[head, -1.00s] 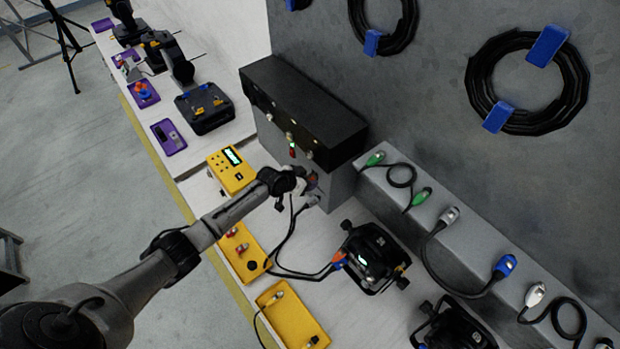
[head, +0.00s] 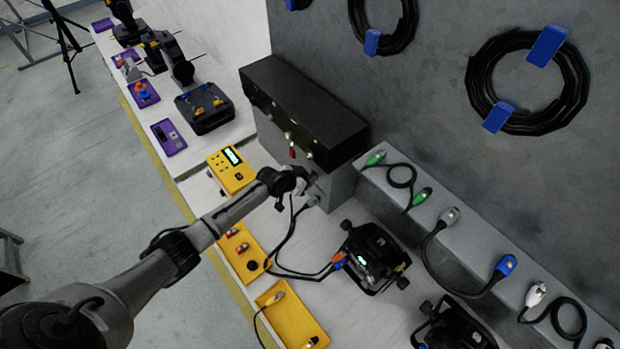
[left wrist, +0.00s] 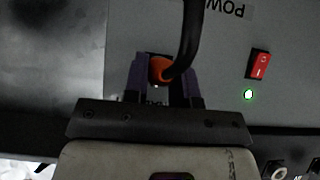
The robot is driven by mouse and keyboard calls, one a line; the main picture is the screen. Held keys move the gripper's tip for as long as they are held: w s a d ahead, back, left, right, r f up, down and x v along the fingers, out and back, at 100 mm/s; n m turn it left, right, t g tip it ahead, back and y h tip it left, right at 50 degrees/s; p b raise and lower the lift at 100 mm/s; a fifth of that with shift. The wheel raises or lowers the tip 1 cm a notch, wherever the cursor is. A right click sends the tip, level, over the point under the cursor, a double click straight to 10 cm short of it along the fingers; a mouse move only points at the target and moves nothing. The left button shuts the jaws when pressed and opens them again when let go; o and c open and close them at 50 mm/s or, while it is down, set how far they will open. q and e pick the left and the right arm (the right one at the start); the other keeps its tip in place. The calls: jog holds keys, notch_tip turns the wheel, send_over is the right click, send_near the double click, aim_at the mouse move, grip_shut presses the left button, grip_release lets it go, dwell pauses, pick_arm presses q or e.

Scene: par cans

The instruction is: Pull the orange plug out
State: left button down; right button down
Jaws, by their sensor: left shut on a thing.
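My left gripper (left wrist: 165,82) has its two purple fingers on either side of an orange plug (left wrist: 160,68) in the left wrist view and is shut on it. A thick black cable runs from the plug toward the top of that view. Behind it is the grey panel of a box, lettered "POW". I cannot tell how deep the plug sits in the panel. In the head view my left gripper (head: 307,181) is at the side of the grey box (head: 337,188), and the plug is hidden. My right gripper is not in view.
A red rocker switch (left wrist: 259,64) and a lit green lamp (left wrist: 248,94) are on the panel. A black par can (head: 372,258) with an orange connector (head: 338,261) stands nearby. Yellow trays (head: 292,318) lie in front. Black cables loop across the white table.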

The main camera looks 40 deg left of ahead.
pick_arm(q)
jog(key=shift+s, duration=0.1)
dwell(0.3)
jog(key=shift+s+a+p, duration=0.15)
jog(key=shift+s+p, duration=0.15)
jog(key=shift+s, duration=0.05)
jog(key=shift+s+a+p, duration=0.1)
jog(key=shift+s+p, duration=0.2)
jog(key=shift+s, duration=0.15)
jog(key=shift+s, duration=0.1)
jog(key=shift+s, duration=0.15)
jog(key=shift+s+a+p, duration=0.1)
jog(key=shift+s+p, duration=0.2)
jog(key=shift+s, duration=0.05)
jog(key=shift+s+a+p, duration=0.2)
jog(key=shift+s+p, duration=0.1)
jog(key=shift+s, duration=0.25)
jog(key=shift+s, duration=0.15)
jog(key=shift+s, duration=0.1)
